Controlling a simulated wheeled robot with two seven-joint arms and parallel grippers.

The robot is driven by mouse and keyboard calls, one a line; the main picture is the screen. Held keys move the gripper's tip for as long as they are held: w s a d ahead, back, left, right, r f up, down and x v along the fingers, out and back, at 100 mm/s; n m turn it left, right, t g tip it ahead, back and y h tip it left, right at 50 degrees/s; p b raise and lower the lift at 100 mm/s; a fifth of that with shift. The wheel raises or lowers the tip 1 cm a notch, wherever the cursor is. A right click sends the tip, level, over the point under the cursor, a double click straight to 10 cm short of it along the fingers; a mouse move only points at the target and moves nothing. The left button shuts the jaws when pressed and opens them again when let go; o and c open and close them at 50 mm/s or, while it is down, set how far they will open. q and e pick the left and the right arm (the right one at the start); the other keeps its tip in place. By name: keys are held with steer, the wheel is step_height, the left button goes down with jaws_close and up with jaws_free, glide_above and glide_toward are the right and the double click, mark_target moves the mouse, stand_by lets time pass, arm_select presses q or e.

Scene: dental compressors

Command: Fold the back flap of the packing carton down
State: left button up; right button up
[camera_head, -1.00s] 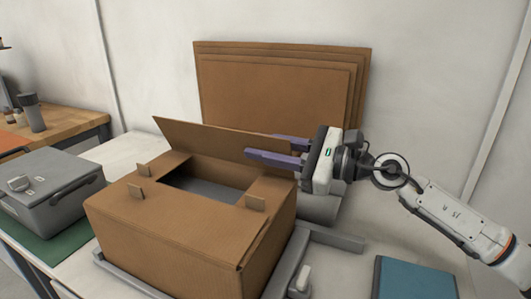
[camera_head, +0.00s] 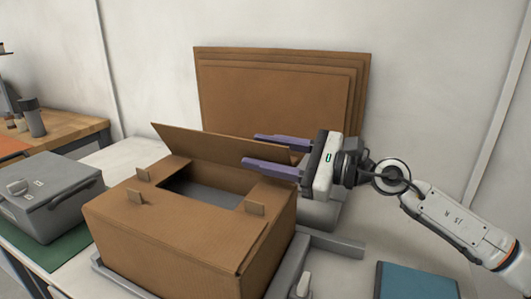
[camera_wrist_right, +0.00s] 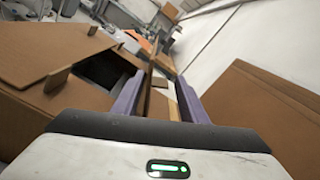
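The packing carton (camera_head: 170,240) is brown, with its front and side flaps lying folded inward and a dark gap in the top. Its back flap (camera_head: 200,145) stands raised along the far edge, tilted. My right gripper (camera_head: 250,150) reaches in from the right at the flap's right end. Its purple fingers are apart: the nearer one lies in front of the flap, the farther one shows above its top edge. In the right wrist view the open fingers (camera_wrist_right: 157,98) have brown cardboard between them; contact cannot be told. My left gripper is not in view.
Small cardboard tabs (camera_head: 255,209) stick up from the carton's top. Flat cardboard sheets (camera_head: 275,95) lean against the wall behind. A grey case (camera_head: 50,195) stands on a green mat at left. A blue item (camera_head: 415,282) lies at front right.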

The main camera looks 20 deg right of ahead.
steer(key=shift+s+d+f+b, duration=0.2)
steer(key=shift+s+d+b, duration=0.1)
steer(key=shift+s+d, duration=0.05)
steer(key=b+v, duration=0.4)
steer(key=v, duration=0.5)
steer(key=shift+r, duration=0.2)
steer(key=shift+s+d, duration=0.1)
steer(key=shift+s, duration=0.05)
